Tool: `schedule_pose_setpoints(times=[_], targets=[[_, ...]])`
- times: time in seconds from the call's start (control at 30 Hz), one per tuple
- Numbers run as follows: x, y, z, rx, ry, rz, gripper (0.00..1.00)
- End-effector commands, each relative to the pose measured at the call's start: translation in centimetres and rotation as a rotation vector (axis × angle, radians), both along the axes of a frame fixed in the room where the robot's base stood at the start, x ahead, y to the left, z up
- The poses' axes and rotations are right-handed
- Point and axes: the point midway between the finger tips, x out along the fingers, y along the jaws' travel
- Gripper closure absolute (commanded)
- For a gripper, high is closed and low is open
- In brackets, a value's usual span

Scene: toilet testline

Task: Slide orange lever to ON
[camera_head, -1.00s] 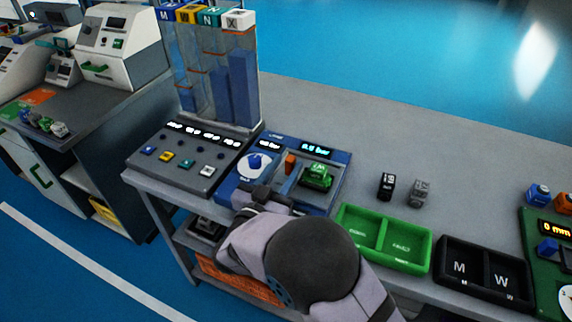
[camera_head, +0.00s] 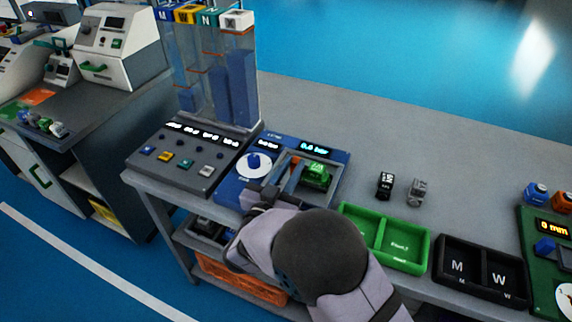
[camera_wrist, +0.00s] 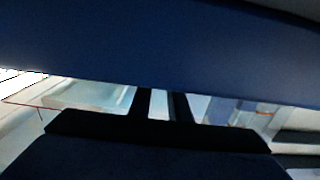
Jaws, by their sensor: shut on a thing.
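The orange lever (camera_head: 295,163) shows as a thin orange strip on the blue test panel (camera_head: 228,190), left of the green block (camera_head: 317,176). Its lower part is hidden by my gripper. My gripper (camera_head: 283,185) is low over the panel and shut on the orange lever, though the contact itself is hard to see. In the wrist view, the two dark fingers (camera_wrist: 162,106) stand close together with a narrow bright gap. Dark surfaces fill most of that view, and the lever cannot be made out there. The ON marking cannot be read.
A white dial with a blue knob (camera_head: 254,162) is just left of the lever. Displays (camera_head: 315,148) line the panel's back. A green two-part tray (camera_head: 385,238) and a black tray (camera_head: 483,270) stand to the right. Tall clear columns (camera_head: 222,85) rise behind.

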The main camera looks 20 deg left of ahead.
Motion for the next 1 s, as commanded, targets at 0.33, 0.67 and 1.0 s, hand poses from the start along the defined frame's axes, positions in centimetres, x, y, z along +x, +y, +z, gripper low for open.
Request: schedule_pose_setpoints(times=[0.33,0.67,1.0], targets=[[0.0,-0.6,-0.1,-0.003,0.001,-0.011,0.66],[0.0,-0.5,-0.1,-0.002,0.002,-0.01,0.64],[0.0,0.9,-0.2,0.0,0.001,-0.008,0.64]])
